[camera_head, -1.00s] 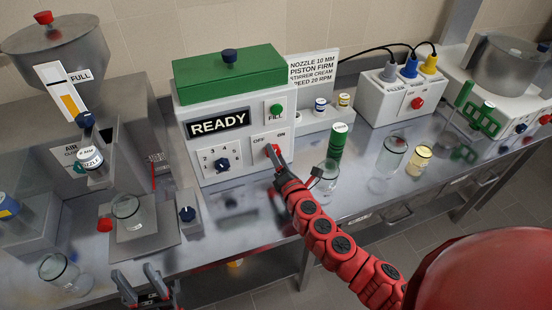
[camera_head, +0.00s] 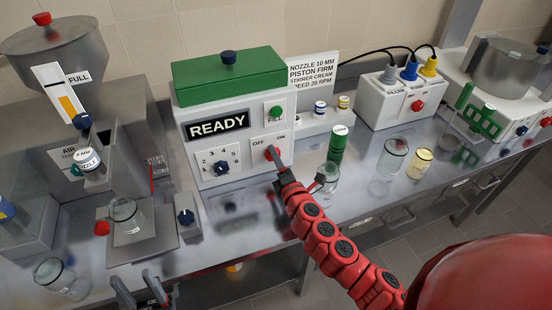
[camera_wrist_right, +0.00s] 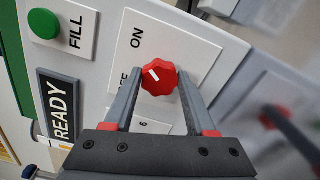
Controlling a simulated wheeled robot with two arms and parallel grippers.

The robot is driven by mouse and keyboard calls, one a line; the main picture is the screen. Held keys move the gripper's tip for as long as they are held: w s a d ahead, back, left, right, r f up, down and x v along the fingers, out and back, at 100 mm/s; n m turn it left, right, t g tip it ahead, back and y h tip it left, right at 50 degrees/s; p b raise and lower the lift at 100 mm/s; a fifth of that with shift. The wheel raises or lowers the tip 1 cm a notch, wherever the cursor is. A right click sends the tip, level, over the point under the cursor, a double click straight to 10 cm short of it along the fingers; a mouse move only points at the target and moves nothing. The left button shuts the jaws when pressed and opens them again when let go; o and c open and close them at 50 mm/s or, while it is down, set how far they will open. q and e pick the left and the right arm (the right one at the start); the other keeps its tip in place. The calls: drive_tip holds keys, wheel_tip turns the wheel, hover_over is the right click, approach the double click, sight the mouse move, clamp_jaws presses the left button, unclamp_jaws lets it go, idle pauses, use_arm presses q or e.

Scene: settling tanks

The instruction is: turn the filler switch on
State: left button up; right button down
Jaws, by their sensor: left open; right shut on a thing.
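The filler switch is a red knob (camera_head: 270,154) on the front of the white filler box (camera_head: 205,172), between the printed words OFF and ON. In the right wrist view, the knob (camera_wrist_right: 160,79) has a white pointer mark aimed toward the side between the ON and OFF labels. My right gripper (camera_wrist_right: 160,88) is shut on the knob, with one finger on each side of it. In the head view, my right gripper (camera_head: 277,160) reaches up to the box front. My left gripper (camera_head: 138,282) is open and empty at the bottom, near the bench's front edge.
The box also has a green FILL button (camera_head: 276,112), a READY display (camera_head: 217,125) and a numbered dial (camera_head: 222,168). A green bottle (camera_head: 337,145) and a glass jar (camera_head: 326,184) stand close to the right arm. A scale with a beaker (camera_head: 126,216) is at left.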

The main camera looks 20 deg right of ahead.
drive_tip(key=shift+c, duration=1.1)
unclamp_jaws()
drive_tip(key=s, duration=1.7)
drive_tip(key=shift+s+d, duration=0.2)
drive_tip(key=shift+d, duration=0.15)
